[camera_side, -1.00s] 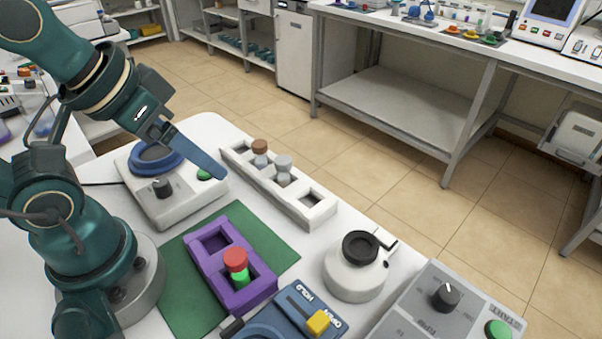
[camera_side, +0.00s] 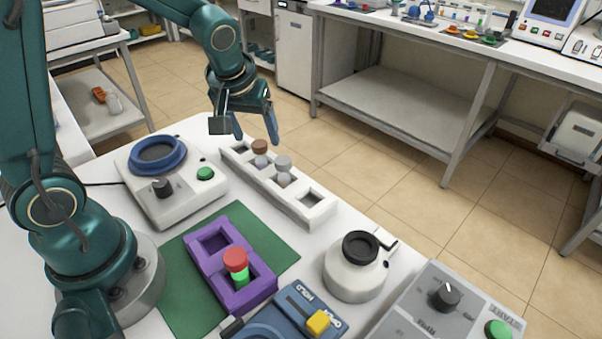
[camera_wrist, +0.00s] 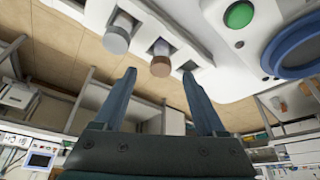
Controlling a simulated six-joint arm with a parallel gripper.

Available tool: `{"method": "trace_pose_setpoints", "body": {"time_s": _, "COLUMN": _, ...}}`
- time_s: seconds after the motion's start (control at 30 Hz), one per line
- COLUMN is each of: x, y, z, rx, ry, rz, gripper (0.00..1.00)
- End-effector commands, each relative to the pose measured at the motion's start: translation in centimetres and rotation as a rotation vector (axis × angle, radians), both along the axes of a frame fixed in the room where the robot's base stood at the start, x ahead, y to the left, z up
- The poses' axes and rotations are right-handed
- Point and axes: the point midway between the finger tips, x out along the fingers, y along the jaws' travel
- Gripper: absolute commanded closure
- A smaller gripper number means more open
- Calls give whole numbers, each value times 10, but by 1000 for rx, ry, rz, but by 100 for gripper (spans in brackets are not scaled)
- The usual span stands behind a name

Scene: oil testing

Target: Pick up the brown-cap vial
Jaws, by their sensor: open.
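The brown-cap vial (camera_side: 260,147) stands upright in a slot of the white rack (camera_side: 309,211), and a grey-cap vial (camera_side: 283,163) stands in the slot beside it. My gripper (camera_side: 255,137) is open and empty, with its fingers pointing down just behind and above the brown-cap vial in the side view. In the wrist view the brown cap (camera_wrist: 161,66) lies ahead of my gripper (camera_wrist: 161,75), between the lines of its two fingers. The grey cap (camera_wrist: 117,38) is to its left, outside the left finger. I see no contact with the brown-cap vial.
A white device with a blue ring (camera_side: 157,155) stands left of the rack. A purple holder (camera_side: 207,266) with a red-capped green vial (camera_side: 236,262) sits on a green mat (camera_side: 275,251). A white round device (camera_side: 355,275) stands right of the rack.

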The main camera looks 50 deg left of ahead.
Motion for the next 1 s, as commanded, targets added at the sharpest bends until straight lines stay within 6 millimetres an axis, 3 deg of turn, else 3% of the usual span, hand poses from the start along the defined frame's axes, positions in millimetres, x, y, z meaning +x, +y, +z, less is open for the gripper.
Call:
{"method": "trace_pose_setpoints", "body": {"time_s": 0.4, "x": 12, "y": 9, "z": -40, "rx": 0, "ry": 8, "rz": 3, "gripper": 27}}
{"method": "trace_pose_setpoints", "body": {"time_s": 0.8, "x": 15, "y": 11, "z": -47, "rx": -1, "ry": 4, "rz": 1, "gripper": 27}}
{"method": "trace_pose_setpoints", "body": {"time_s": 0.83, "x": 15, "y": 11, "z": -47, "rx": -1, "ry": 4, "rz": 1, "gripper": 31}}
{"method": "trace_pose_setpoints", "body": {"time_s": 1.0, "x": 15, "y": 11, "z": -47, "rx": -1, "ry": 4, "rz": 1, "gripper": 96}}
